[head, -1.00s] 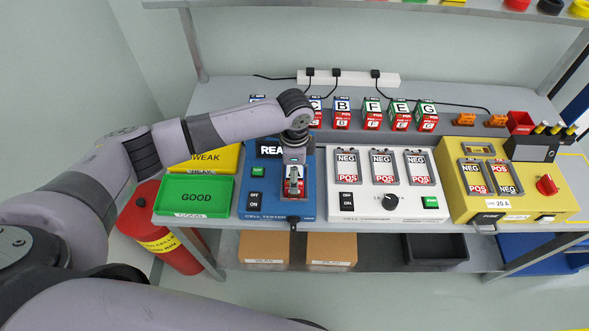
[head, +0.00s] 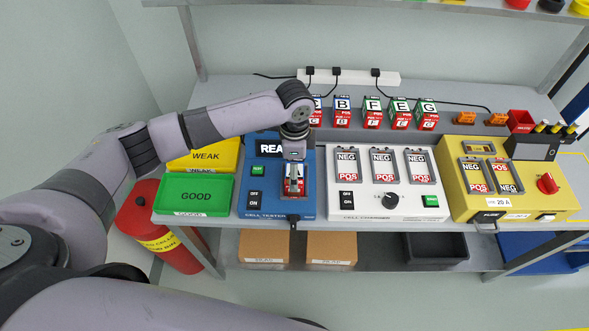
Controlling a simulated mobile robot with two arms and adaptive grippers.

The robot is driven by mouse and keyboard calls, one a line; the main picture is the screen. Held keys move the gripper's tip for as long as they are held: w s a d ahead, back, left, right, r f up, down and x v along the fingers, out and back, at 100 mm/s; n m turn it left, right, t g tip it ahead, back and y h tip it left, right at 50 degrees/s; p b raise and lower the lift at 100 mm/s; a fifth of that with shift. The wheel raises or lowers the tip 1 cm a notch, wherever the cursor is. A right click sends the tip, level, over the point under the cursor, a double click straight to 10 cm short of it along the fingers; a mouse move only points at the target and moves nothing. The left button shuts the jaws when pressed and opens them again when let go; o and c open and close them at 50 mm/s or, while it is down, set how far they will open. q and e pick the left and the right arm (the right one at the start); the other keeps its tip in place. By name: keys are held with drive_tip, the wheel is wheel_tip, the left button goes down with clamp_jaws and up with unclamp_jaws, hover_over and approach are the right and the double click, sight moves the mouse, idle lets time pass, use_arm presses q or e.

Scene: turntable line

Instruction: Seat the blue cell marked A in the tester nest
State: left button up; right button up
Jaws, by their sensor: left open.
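The blue cell tester (head: 275,206) stands at the left of the bench, with its nest under my left gripper. My left gripper (head: 294,182) points down over this nest, with its jaws open. A red and white surface shows between and around its fingers. I cannot tell whether this is a cell in the nest or the nest's own marking. No letter A can be read in the view, as my arm and gripper cover that area. My right gripper is not in view.
Cells marked B (head: 342,112), F (head: 372,113), E (head: 400,113) and G (head: 427,114) stand in the back row, with C partly hidden. The green GOOD tray (head: 225,197) is left of the tester. The white charger (head: 362,205) and yellow box (head: 463,208) stand to the right.

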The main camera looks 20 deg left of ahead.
use_arm(q)
wheel_tip(320, 180, up, 10)
drive_tip(key=b, duration=0.2)
drive_tip(key=shift+r, duration=0.25)
idle(0.5)
